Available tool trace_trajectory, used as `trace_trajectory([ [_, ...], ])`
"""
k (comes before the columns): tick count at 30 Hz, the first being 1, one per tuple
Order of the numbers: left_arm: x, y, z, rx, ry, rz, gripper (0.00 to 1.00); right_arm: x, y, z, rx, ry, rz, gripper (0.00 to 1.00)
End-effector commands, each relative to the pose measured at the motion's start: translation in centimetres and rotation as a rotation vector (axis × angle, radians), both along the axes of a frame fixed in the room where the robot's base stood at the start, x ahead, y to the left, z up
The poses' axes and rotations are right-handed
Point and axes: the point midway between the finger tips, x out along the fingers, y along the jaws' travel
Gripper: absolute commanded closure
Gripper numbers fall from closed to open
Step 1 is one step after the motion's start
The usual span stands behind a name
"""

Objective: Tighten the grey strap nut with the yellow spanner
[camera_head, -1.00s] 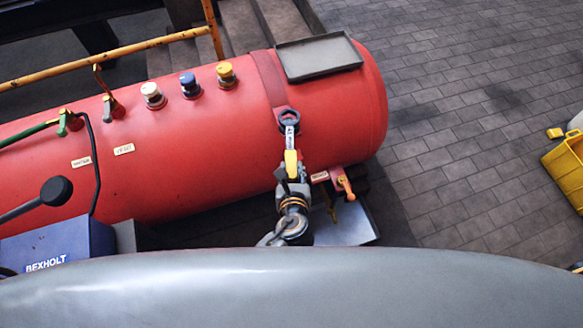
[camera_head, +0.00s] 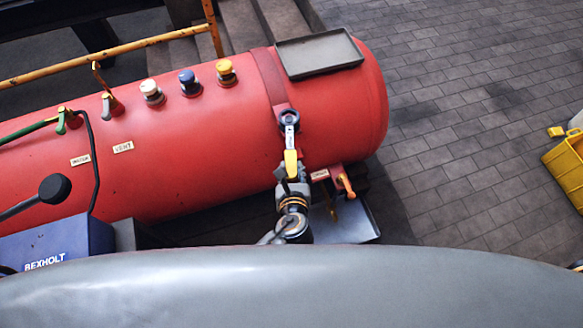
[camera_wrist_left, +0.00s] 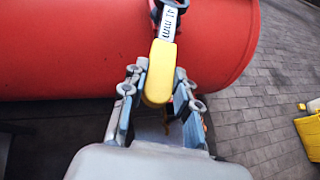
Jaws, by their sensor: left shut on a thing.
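The yellow-handled spanner (camera_head: 291,160) reaches from my left gripper (camera_head: 291,178) up to the strap on the red tank (camera_head: 200,130). Its ring head (camera_head: 289,117) sits at the strap nut, which the head mostly hides. I cannot tell how fully it is seated. My left gripper is shut on the yellow handle. My right gripper is not in view.
A grey tray (camera_head: 320,55) rests on top of the tank. White, blue and yellow-capped fittings stand left of the strap. An orange-handled valve (camera_head: 346,187) is just right of the gripper, above a metal pan (camera_head: 355,222). A yellow crate (camera_head: 567,165) stands far right on open paving.

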Motion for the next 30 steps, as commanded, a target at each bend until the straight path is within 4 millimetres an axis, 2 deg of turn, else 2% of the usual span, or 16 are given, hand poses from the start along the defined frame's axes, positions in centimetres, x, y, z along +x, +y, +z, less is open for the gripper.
trace_trajectory([
  [18, 0.1, -0.1, -1.5, -0.001, -0.006, -0.002, 1.00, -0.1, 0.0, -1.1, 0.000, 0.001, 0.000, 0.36],
  [30, 0.1, -0.1, -1.7, -0.002, -0.006, -0.001, 1.00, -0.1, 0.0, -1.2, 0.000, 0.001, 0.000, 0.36],
])
